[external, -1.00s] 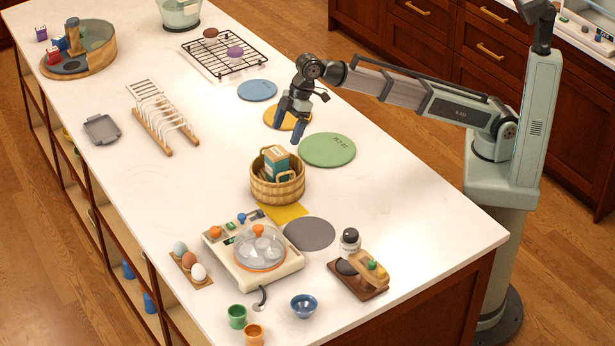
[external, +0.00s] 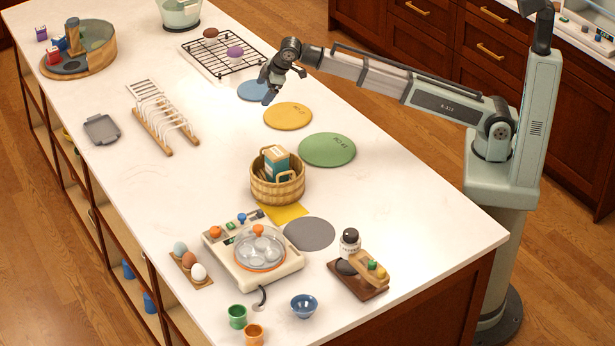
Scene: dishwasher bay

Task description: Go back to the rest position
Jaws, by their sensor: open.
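My gripper (external: 269,88) hangs in the air over the far middle of the white counter, in front of the blue round mat (external: 250,90) in the picture. It is open and holds nothing that I can see. Part of the blue mat is hidden behind it. My arm reaches in from the right, well above the counter.
Yellow (external: 288,116) and green (external: 327,150) round mats lie near the right edge. A wicker basket (external: 278,188) holds a box. A black wire rack (external: 222,58) stands behind my gripper, and a wooden dish rack (external: 160,118) to its left. Bare counter lies between.

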